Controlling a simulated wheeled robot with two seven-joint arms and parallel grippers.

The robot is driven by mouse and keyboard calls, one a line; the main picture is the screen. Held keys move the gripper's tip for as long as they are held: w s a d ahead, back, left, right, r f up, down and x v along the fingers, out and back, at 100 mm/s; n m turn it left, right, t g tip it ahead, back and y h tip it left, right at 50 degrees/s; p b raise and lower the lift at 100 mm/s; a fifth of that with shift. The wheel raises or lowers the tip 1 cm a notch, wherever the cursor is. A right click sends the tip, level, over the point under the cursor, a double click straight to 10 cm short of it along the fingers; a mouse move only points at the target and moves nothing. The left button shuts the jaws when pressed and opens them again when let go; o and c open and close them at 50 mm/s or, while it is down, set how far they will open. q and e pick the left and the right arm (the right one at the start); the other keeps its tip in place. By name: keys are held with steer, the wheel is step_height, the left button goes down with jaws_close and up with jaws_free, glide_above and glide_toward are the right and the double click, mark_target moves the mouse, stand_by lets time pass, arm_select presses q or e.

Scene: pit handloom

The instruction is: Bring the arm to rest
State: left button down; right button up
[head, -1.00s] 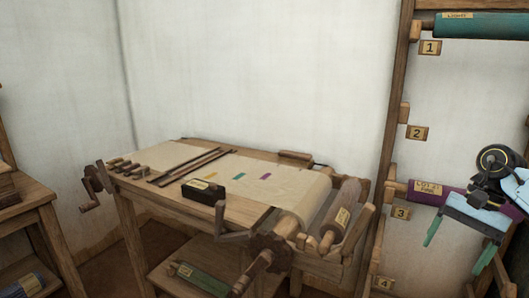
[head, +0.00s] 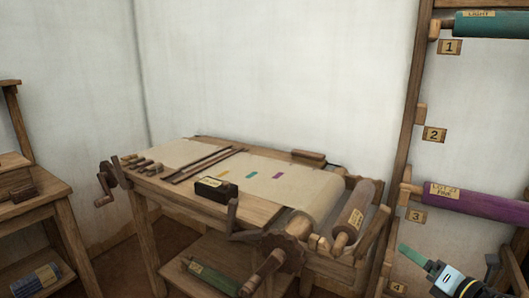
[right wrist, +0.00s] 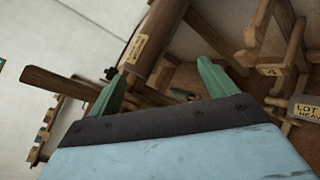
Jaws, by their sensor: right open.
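My right gripper (head: 412,256) shows at the lower right of the head view, with one green finger clearly visible. In the right wrist view both green fingers (right wrist: 160,82) stand wide apart with nothing between them. The gripper is low in front of the wall rack, below the purple roll (head: 480,203). The gripper is apart from the loom (head: 255,205), to its right. My left gripper is not in view.
The loom carries cloth, a black box (head: 216,189) and a roller (head: 354,217) at its right end. The rack post (head: 402,170) stands between loom and gripper. A teal roll (head: 490,24) hangs high on the rack. A wooden table (head: 30,210) is at left.

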steer(key=s+d+f+m+g+h, duration=0.65)
steer(key=s+f+m, duration=0.35)
steer(key=s+m, duration=0.25)
steer(key=s+d+f+m+g+h, duration=0.6)
steer(key=s+f+m, duration=0.3)
steer(key=s+m, duration=0.4)
steer(key=s+a+f+m+y, duration=0.2)
steer(key=a+f, duration=0.1)
steer(key=a, duration=0.5)
steer(key=s+a+f+m+y, duration=0.1)
steer(key=s+a+f+y, duration=0.15)
steer(key=a, duration=0.55)
steer(key=s+a+f+m+y, duration=0.15)
steer(key=a+f, duration=0.25)
steer(key=a, duration=0.4)
arm_select(q)
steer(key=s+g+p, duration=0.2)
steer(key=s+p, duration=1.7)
steer(key=p, duration=0.7)
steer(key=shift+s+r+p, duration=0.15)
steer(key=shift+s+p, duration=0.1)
steer(key=shift+p, duration=0.15)
arm_select(e)
steer(key=s+g, duration=0.2)
steer(key=s, duration=1.6)
steer(key=shift+s+d+r, duration=0.3)
steer(key=shift+s+r, duration=0.05)
steer(key=shift+s, duration=0.05)
